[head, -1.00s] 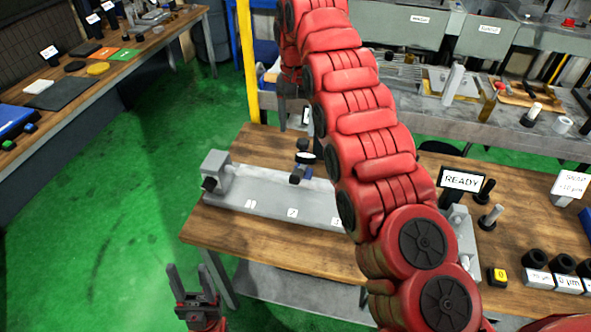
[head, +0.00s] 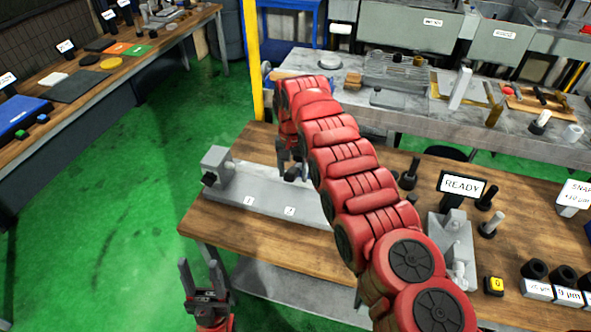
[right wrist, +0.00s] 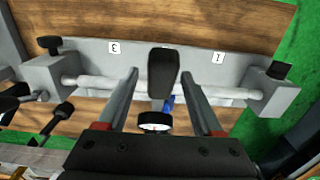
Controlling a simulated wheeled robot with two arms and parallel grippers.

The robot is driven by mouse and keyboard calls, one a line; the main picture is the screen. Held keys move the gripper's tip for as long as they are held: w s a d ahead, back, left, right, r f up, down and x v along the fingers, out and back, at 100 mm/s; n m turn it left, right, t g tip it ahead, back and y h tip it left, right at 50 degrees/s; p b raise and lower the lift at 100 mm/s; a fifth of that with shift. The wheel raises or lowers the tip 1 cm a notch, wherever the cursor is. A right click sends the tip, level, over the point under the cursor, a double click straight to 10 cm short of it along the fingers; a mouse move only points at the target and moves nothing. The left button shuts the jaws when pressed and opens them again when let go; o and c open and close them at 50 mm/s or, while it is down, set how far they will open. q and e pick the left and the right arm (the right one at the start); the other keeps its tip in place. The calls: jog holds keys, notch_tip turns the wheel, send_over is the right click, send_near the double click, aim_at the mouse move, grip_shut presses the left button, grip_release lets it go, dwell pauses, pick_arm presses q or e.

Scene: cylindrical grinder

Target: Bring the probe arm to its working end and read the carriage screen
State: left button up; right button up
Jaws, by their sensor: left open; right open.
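A long grey bed (head: 262,203) with numbered labels lies on the wooden table. In the right wrist view a pale bar (right wrist: 100,86) runs between its end blocks, and labels 3 and 1 show. A black upright piece (right wrist: 163,75), which looks like the probe arm, covers the spot between those labels. A round dial (right wrist: 155,121) and a blue part sit beside it. My right gripper (right wrist: 160,74) is open, its fingers on either side of the black piece with visible gaps. The screen (head: 462,186) reads READY. My left gripper (head: 200,278) is open and empty off the table's front.
My right arm crosses the head view and hides part of the bed. A grey bench (head: 400,105) stands behind. Green floor (head: 110,220) is clear at left.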

grip_shut()
dwell(0.3)
dwell(1.1)
